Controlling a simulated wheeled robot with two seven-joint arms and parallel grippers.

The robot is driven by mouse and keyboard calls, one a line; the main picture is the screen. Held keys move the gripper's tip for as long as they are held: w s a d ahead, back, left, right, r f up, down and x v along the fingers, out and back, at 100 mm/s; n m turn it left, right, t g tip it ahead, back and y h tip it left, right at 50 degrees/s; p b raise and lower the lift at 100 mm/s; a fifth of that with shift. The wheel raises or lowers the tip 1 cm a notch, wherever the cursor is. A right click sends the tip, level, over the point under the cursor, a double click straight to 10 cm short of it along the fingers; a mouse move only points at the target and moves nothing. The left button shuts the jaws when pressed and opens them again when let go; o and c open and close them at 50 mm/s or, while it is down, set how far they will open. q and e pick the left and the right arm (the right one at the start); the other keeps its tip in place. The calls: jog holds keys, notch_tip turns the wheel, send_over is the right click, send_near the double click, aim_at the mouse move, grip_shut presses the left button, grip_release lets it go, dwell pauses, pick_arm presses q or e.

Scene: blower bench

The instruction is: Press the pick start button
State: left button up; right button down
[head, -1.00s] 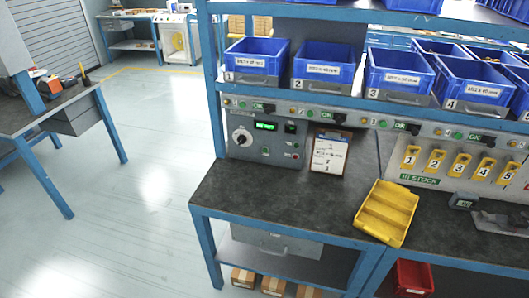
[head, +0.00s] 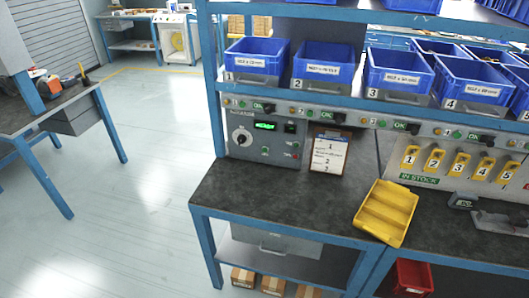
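A grey control panel (head: 250,151) stands at the back left of the dark bench top, under the blue bins. It carries a round selector dial (head: 242,136), a lit green display (head: 265,126), a small dark switch (head: 290,128), a small green button (head: 265,149) and a small red control (head: 295,156). The labels are too small to read, so I cannot tell which is the pick start button. Neither of my grippers is in the head view.
A clipboard (head: 328,155) leans just right of the panel. A yellow divided tray (head: 385,212) lies at the right on the bench (head: 260,195). Blue bins (head: 257,60) line the shelf above. A red bin (head: 412,276) sits below. The bench before the panel is clear.

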jog(key=shift+w+r, duration=0.15)
jog(key=shift+w, duration=0.25)
jog(key=shift+s, duration=0.4)
